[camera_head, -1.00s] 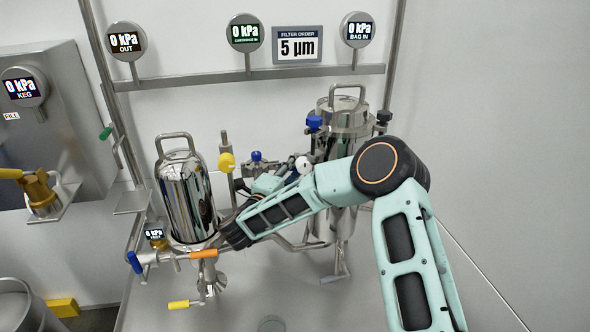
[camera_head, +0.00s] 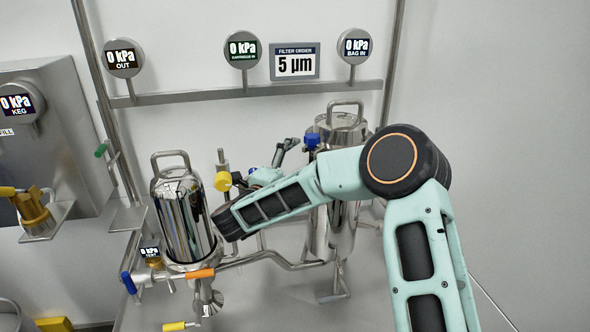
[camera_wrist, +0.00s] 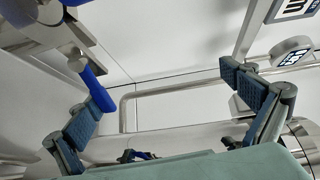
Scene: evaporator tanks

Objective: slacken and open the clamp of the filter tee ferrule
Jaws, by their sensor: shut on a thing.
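In the head view my gripper (camera_head: 274,162) is beside the right steel filter housing (camera_head: 338,218), near its blue knob (camera_head: 312,141). In the wrist view my gripper's (camera_wrist: 165,100) fingers stand well apart. A blue handle (camera_wrist: 96,88) on a metal part lies against the left finger. I see no contact at the right finger, and the middle of the gap looks empty. I cannot make out the tee ferrule's clamp; my gripper and forearm cover the fittings between the two housings.
The left filter housing (camera_head: 181,222) stands close to my wrist. A yellow knob (camera_head: 223,181) is just left of my gripper. An orange handle (camera_head: 199,274) and pipes (camera_head: 270,256) lie below. The gauge rail (camera_head: 255,90) crosses the wall behind; the right wall (camera_head: 510,140) is bare.

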